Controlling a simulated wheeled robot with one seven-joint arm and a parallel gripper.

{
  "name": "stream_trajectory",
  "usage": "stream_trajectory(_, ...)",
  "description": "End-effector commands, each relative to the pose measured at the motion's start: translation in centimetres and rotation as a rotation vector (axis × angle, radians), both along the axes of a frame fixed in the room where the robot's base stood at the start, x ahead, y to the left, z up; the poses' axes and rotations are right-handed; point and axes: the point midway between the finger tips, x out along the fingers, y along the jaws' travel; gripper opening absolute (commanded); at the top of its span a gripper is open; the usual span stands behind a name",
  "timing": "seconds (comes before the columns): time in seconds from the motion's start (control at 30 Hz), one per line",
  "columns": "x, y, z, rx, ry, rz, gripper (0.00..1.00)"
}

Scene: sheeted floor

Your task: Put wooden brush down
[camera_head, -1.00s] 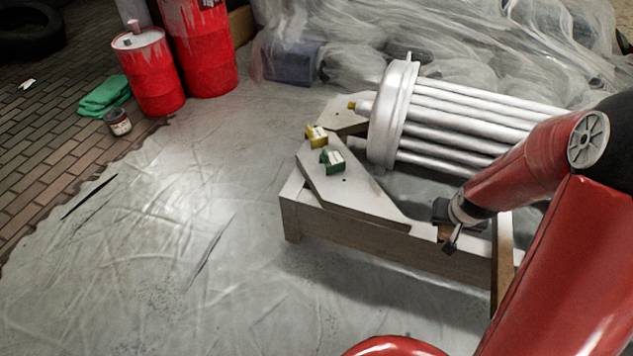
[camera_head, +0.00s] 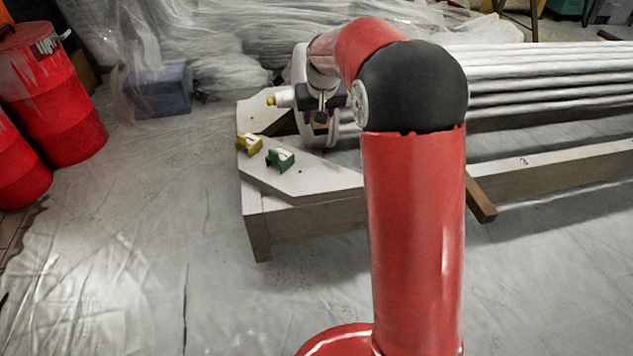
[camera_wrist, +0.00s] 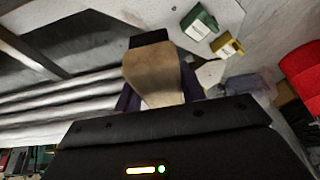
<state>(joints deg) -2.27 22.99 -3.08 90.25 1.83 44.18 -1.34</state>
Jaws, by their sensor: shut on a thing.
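The wooden brush (camera_wrist: 153,75) is a tan wooden piece with a dark block at its far end, seen large in the wrist view. My gripper (camera_wrist: 158,97) is shut on it. In the head view my gripper (camera_head: 320,103) is above the left end of the wooden stand (camera_head: 310,180), in front of the white flange. Only a small brown bit of the brush (camera_head: 320,127) shows below it. The brush appears held above the stand; I cannot tell whether it touches anything.
White pipes (camera_head: 540,75) run right along the stand. Red drums (camera_head: 62,95) stand at left. Plastic-sheeted floor in front is clear.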

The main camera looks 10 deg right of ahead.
Motion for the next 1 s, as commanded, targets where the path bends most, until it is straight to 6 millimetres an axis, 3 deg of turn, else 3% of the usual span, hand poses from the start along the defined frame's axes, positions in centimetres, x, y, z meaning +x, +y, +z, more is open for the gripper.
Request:
stream_trajectory(0.5,0.0,0.0,-12.9,0.001,0.004,0.001,0.18)
stream_trajectory(0.83,0.0,0.0,-15.9,0.001,0.002,0.001,0.18)
stream_trajectory(1.0,0.0,0.0,-18.6,0.001,0.004,0.0,0.18)
